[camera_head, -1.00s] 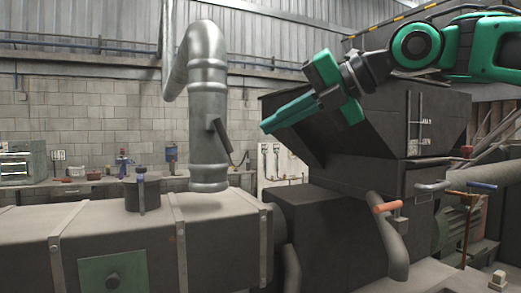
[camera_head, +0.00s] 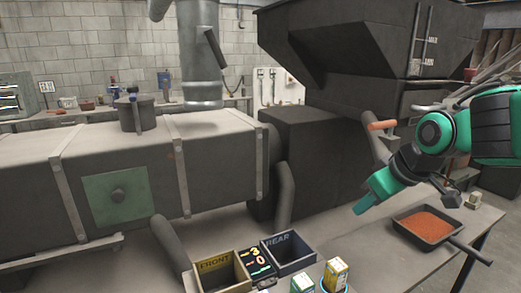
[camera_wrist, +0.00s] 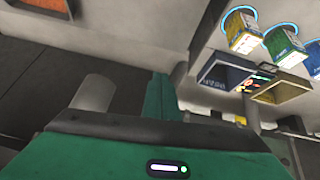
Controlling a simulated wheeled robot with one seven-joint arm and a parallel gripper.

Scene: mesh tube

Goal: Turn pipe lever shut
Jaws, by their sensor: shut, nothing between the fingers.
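A vertical grey metal pipe (camera_head: 200,60) at the top of the head view has a dark slanted lever (camera_head: 216,48) on its right side. An orange-handled lever (camera_head: 381,125) sits on the machine, right of centre. I cannot tell from these frames which one the task means. My gripper (camera_head: 362,208) is shut and empty, pointing down and left, below the orange handle and apart from both levers. The green fingers (camera_wrist: 158,97) show together in the wrist view, where no lever can be made out.
A dark pan of orange granules (camera_head: 428,226) lies on the table at right. Two bins marked FRONT (camera_head: 217,264) and REAR (camera_head: 290,248) and small cartons (camera_head: 334,274) stand at the front. A large dark hopper (camera_head: 355,40) rises behind. A long grey duct fills the left.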

